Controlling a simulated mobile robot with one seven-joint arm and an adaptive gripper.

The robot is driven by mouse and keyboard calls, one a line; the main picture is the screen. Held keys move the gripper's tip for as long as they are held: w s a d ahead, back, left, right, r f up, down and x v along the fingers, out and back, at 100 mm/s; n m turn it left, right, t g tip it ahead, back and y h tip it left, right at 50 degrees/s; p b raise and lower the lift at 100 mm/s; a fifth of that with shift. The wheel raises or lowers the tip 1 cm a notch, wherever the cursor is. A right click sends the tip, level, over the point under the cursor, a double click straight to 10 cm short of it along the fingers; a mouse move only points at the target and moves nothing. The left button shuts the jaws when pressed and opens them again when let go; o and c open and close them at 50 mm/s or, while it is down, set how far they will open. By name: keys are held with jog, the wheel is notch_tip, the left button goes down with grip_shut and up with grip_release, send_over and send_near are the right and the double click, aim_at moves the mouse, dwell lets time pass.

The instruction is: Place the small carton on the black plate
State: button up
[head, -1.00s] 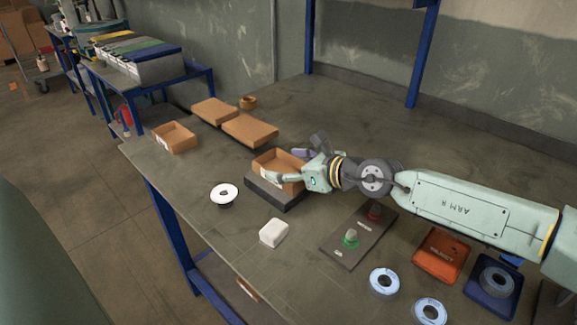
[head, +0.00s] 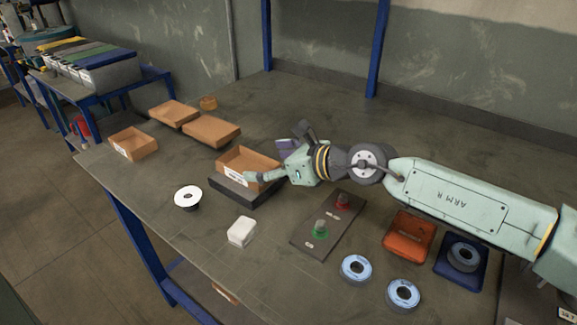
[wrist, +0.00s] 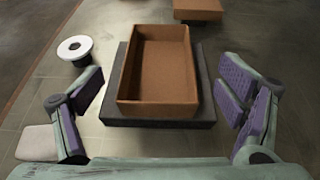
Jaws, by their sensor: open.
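A small open-topped brown carton (head: 235,163) with a white label sits upright on the black plate (head: 237,189) on the table. In the wrist view the carton (wrist: 158,112) rests within the plate (wrist: 203,112), whose edges show around it. My gripper (head: 268,160) is at the carton's right end in the head view. It is open in the wrist view (wrist: 160,84), one finger on each side of the carton, with visible gaps between the fingers and its walls.
Another open carton (head: 133,144) and two flat brown boxes (head: 211,131) (head: 173,113) lie farther back. A white-topped spool (head: 187,195) and a white block (head: 242,231) stand near the front edge. A dark button panel (head: 327,223) lies to the right.

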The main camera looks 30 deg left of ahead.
jog(key=b+v, duration=0.1)
jog(key=v, duration=0.6)
jog(key=shift+b, duration=0.4)
